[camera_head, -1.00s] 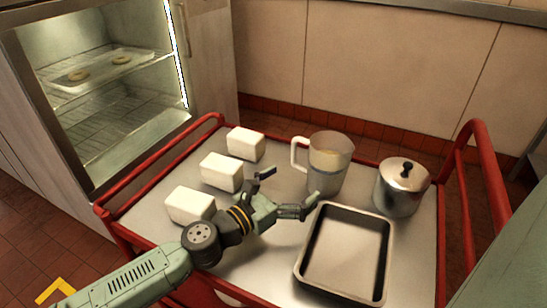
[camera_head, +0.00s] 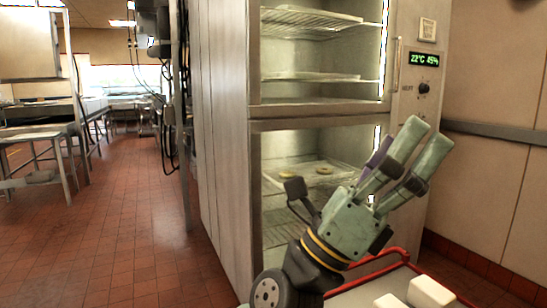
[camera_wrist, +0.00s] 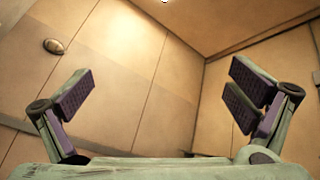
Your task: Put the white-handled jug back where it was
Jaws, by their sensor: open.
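The white-handled jug is not in view now in either camera. My gripper (camera_head: 358,166) is raised in front of the glass-fronted cabinet in the head view, fingers pointing up and spread. In the wrist view my gripper (camera_wrist: 163,75) is open with nothing between its fingers, facing bare wall panels and the ceiling. Only a corner of the steel-topped trolley (camera_head: 362,294) shows at the bottom right of the head view, with its red rail (camera_head: 402,257).
The lit cabinet (camera_head: 222,130) stands behind my gripper, with racks and a tray of round pieces (camera_head: 310,172). White blocks (camera_head: 430,291) sit on the trolley's corner. Open tiled floor (camera_head: 110,225) lies to the left, with steel tables (camera_head: 45,135) farther back.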

